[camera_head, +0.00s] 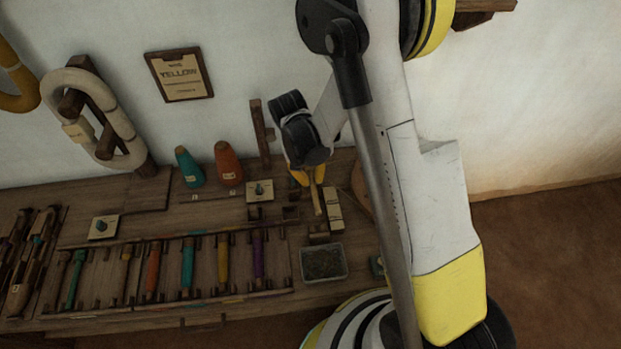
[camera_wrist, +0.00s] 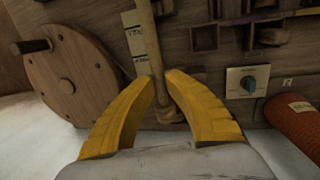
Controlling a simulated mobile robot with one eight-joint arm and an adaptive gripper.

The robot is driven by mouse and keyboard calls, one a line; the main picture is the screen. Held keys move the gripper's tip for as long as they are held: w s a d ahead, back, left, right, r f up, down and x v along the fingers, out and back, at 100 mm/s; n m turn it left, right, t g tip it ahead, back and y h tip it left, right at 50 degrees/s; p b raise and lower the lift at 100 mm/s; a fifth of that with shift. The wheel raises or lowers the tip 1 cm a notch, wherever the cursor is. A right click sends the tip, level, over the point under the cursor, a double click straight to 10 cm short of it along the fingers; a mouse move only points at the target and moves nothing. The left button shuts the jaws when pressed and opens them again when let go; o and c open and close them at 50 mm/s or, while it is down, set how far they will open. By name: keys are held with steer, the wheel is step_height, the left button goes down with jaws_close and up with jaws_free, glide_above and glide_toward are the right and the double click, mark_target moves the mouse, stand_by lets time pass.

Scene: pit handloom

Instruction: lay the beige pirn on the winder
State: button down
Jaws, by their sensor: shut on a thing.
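My gripper (camera_head: 308,176) is over the right part of the bench, its yellow fingers pointing down. In the wrist view my gripper (camera_wrist: 161,80) is shut on the beige pirn (camera_wrist: 147,40), a slim pale wooden rod with a thicker end near the fingers. The pirn also shows below the fingers in the head view (camera_head: 317,201). The winder's round wooden wheel (camera_wrist: 72,78) with a dark crank handle stands to the left in the wrist view. In the head view the wheel (camera_head: 360,187) is mostly hidden behind my arm. I cannot tell whether the pirn touches the winder.
A rack of coloured pirns (camera_head: 187,266) runs along the bench front. A grey tray (camera_head: 323,262) sits at its right end. A teal cone (camera_head: 188,168), an orange cone (camera_head: 228,163) and a knob box (camera_head: 260,190) stand left of my gripper. A YELLOW sign (camera_head: 179,75) hangs behind.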

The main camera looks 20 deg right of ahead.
steer(key=shift+d+f, duration=0.15)
steer(key=shift+d, duration=0.1)
steer(key=shift+a+f+b, duration=0.15)
steer(key=shift+f+b, duration=0.5)
steer(key=shift+f, duration=0.15)
step_height(320, 180, down, 7)
steer(key=b, duration=0.5)
steer(key=shift+f, duration=0.2)
steer(key=c, duration=1)
jaws_free()
steer(key=shift+r, duration=0.1)
steer(key=shift+r+p, duration=2.25)
steer(key=shift+r, duration=1.7)
